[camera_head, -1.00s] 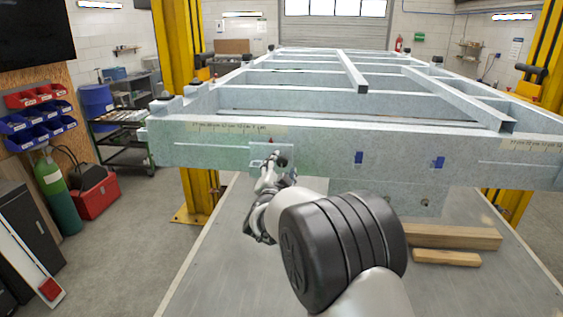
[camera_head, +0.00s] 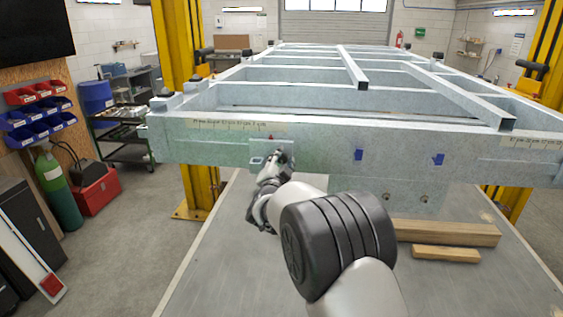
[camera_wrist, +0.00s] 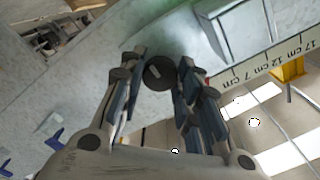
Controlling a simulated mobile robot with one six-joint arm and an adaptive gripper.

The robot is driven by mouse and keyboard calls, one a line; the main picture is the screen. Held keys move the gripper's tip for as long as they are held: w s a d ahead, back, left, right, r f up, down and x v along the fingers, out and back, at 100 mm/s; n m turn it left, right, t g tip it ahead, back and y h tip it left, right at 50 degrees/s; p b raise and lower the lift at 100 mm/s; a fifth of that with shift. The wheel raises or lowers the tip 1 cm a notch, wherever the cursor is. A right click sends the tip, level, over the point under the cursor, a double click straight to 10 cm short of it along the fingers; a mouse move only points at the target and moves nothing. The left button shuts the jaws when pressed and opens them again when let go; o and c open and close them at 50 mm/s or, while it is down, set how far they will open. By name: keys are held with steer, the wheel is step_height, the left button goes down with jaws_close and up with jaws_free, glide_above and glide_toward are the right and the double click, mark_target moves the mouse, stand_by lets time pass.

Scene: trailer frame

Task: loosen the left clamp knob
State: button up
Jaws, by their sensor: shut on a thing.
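The left clamp knob (camera_wrist: 159,73) is a dark round knob between my fingertips in the wrist view, with a small light mark on its face. My gripper (camera_wrist: 160,85) is shut on it, one finger on each side. In the head view the knob (camera_head: 279,155) is a small dark spot at the front beam (camera_head: 320,145) of the trailer frame, partly hidden by my gripper (camera_head: 273,165). A light plate (camera_head: 257,160) shows beside it on the beam. Two more round dark fittings (camera_head: 424,198) sit lower right on a plate under the beam.
Two wooden beams (camera_head: 445,233) lie on the grey table (camera_head: 450,285) below the frame. Blue tabs (camera_head: 359,155) stick on the beam's face. A yellow lift post (camera_head: 200,185) stands left behind the beam. A measuring tape strip (camera_wrist: 275,62) runs along the beam.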

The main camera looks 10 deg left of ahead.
steer(key=c, duration=0.4)
steer(key=shift+n, duration=0.3)
steer(key=n, duration=0.5)
steer(key=n+p, duration=0.1)
steer(key=n, duration=0.4)
steer(key=shift+r+n, duration=0.1)
steer(key=shift+n, duration=0.3)
steer(key=n+p, duration=0.2)
steer(key=n, duration=0.4)
steer(key=shift+n+p, duration=0.3)
steer(key=n+p, duration=0.2)
steer(key=n, duration=0.3)
steer(key=shift+n, duration=0.4)
steer(key=o, duration=1.1)
